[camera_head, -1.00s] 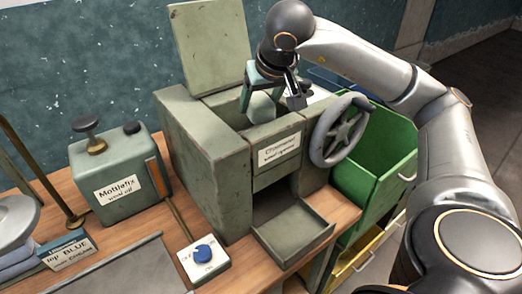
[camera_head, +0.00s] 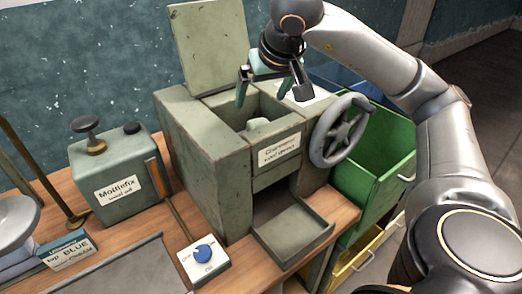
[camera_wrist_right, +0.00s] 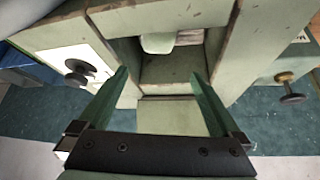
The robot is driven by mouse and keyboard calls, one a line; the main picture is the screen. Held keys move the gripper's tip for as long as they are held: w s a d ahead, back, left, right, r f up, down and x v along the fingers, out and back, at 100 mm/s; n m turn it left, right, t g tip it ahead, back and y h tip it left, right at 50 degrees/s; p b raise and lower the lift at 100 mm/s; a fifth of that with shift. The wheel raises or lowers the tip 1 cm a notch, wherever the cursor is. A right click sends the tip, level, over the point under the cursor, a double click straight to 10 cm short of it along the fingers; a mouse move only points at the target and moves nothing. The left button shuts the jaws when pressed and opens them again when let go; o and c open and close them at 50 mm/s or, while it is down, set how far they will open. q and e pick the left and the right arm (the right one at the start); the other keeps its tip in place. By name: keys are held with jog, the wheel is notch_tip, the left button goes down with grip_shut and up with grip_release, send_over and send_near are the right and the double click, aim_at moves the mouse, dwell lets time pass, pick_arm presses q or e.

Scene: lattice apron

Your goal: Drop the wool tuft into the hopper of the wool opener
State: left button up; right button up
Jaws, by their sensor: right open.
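The wool opener (camera_head: 205,150) is a worn grey-green box with its lid (camera_head: 208,45) raised. Its hopper (camera_head: 232,112) is open at the top. The wool tuft, a pale grey-green lump (camera_head: 258,125), lies inside the hopper near the front wall. In the right wrist view the tuft (camera_wrist_right: 157,43) sits apart from both fingers. My right gripper (camera_head: 271,97) is open and empty above the back of the hopper, its fingers spread to either side. My left gripper is not in view.
A handwheel (camera_head: 342,130) is on the opener's right side, with a green bin (camera_head: 375,160) beyond. An open tray (camera_head: 293,232) juts out at the front. A blue-knob switch box (camera_head: 203,262) and the Mottlefix wool oil can (camera_head: 120,178) stand left.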

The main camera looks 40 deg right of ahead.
jog(key=p+v, duration=0.2)
jog(key=v, duration=0.7)
jog(key=shift+r+p, duration=0.3)
jog(key=shift+p, duration=0.1)
jog(key=shift+s, duration=0.1)
